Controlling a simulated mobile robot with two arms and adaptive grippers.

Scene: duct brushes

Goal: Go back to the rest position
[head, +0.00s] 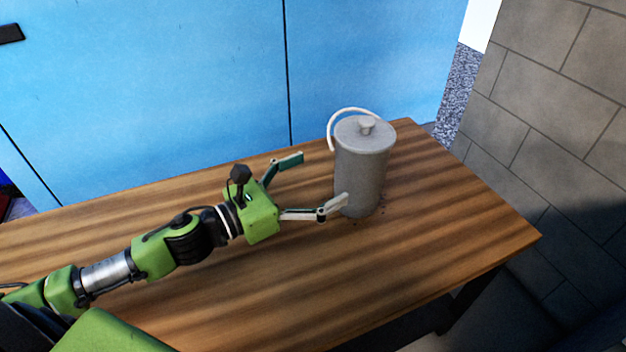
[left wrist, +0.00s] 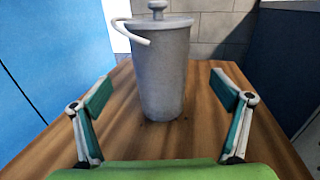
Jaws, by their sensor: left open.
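My left gripper (head: 318,183) is open and empty above the wooden table. Its fingers are spread wide, with the near fingertip close to the lower side of a grey lidded canister (head: 361,180). The canister stands upright near the table's far right part, with a round knob on its lid and a pale curved handle at its upper left. In the left wrist view the canister (left wrist: 163,75) stands ahead, between and beyond the two open fingers. I cannot tell whether the near finger touches it. My right gripper is not in view.
The wooden table (head: 440,230) is otherwise bare, with small dark specks by the canister's base. Blue cabinet doors (head: 150,90) stand behind it. A grey block wall (head: 560,100) rises at the right, beyond the table's edge.

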